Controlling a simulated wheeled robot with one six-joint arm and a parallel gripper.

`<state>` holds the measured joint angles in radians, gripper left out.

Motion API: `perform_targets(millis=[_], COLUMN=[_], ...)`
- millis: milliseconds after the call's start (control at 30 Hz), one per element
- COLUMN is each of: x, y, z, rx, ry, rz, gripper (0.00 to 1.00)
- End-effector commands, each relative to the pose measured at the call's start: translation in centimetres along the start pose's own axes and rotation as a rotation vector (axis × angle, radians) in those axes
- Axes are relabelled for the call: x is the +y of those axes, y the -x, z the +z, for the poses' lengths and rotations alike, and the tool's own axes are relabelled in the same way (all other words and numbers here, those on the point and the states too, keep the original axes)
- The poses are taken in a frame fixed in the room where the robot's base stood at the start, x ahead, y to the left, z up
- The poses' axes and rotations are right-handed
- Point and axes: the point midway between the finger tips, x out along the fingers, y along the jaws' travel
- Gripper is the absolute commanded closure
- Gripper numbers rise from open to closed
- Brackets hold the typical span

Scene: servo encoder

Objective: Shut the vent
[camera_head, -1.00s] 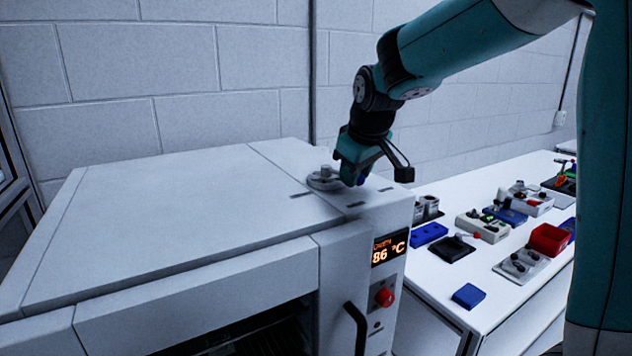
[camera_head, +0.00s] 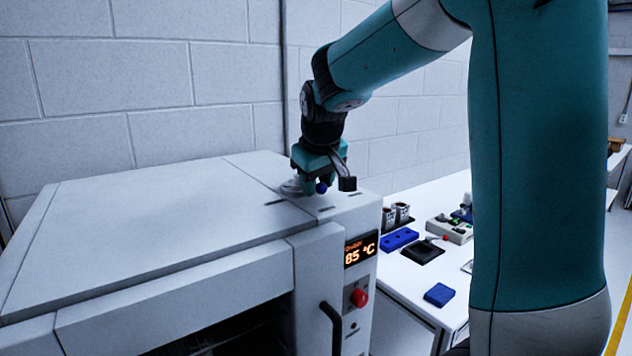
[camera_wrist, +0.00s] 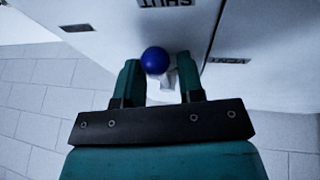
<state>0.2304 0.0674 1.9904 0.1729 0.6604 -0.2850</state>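The vent (camera_head: 291,186) is a pale round fitting on top of the white oven, near its right end. In the head view my gripper (camera_head: 322,180) is low over it and hides most of it. A blue ball (camera_wrist: 154,60) shows in the wrist view at the fingertips, nearer the left finger. A pale part (camera_wrist: 165,82) lies between the fingers. My gripper (camera_wrist: 160,70) has its two fingers apart, one on each side; I cannot tell whether either touches. A label reading SHUT (camera_wrist: 167,3) is at the top edge, and another label (camera_wrist: 229,61) is at the right.
The oven (camera_head: 150,230) has a display (camera_head: 360,250) reading 85 °C, a red knob (camera_head: 358,297) and a dark door handle (camera_head: 331,326). A white table (camera_head: 410,290) with blue and black parts stands to the right. A block wall is behind.

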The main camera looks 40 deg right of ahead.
Motion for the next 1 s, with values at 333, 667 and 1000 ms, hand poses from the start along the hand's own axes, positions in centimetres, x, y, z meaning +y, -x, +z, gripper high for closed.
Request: perform_targets(millis=[333, 667, 1000], x=[0.1, 0.0, 0.0], y=[0.1, 5.0, 13.7], z=[0.0, -0.1, -0.1], rx=[0.000, 0.008, 0.005], ry=[-0.001, 0.000, 0.001], rz=[0.001, 0.002, 0.001], gripper=[0.49, 0.49, 0.49])
